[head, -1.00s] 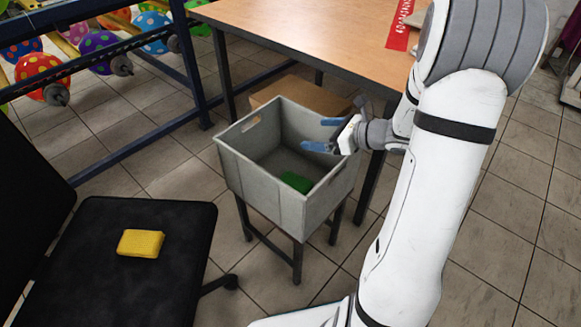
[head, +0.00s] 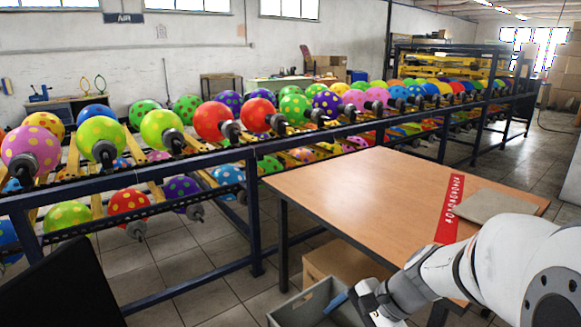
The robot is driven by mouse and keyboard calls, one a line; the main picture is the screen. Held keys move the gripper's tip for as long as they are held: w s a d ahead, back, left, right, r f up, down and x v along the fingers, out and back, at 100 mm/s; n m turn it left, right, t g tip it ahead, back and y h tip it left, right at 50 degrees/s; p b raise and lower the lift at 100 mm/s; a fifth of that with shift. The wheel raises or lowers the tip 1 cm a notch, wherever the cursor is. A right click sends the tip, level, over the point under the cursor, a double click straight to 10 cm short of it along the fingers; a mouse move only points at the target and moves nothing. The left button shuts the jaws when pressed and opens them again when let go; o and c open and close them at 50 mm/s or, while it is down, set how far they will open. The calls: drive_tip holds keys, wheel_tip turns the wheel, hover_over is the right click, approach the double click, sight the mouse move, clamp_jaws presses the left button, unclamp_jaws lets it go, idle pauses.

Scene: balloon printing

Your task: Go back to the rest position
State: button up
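My gripper (head: 352,304) is at the bottom of the head view, above the right part of a grey crate (head: 289,309). Only one blue finger shows clearly, so I cannot tell whether it is open or shut. My white arm comes in from the right edge, in front of the table's near right corner. Only the far part of the crate is in view, and its floor is mostly hidden.
A wooden table (head: 370,190) stands beyond the crate, with a red printed strip (head: 449,210) and a grey board (head: 485,204) on it. A cardboard box (head: 345,262) sits under it. A long balloon rack (head: 150,190) runs behind. A black chair back (head: 60,290) is at lower left.

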drive_tip(key=s+d+r+n+h+p, duration=0.2)
drive_tip(key=s+r+n+h+p, duration=0.1)
drive_tip(key=r, duration=0.6)
drive_tip(key=s+d+r+n+t+h+p, duration=0.1)
drive_tip(key=s+d+r+n+h+p, duration=0.1)
drive_tip(key=s+r+n+p, duration=0.3)
wheel_tip(320, 180, up, 4)
drive_tip(key=n+h+p, duration=0.1)
drive_tip(key=n+p, duration=0.2)
drive_tip(key=p, duration=0.1)
drive_tip(key=shift+s+h, duration=0.2)
drive_tip(key=shift+h, duration=0.2)
drive_tip(key=shift+c, duration=0.3)
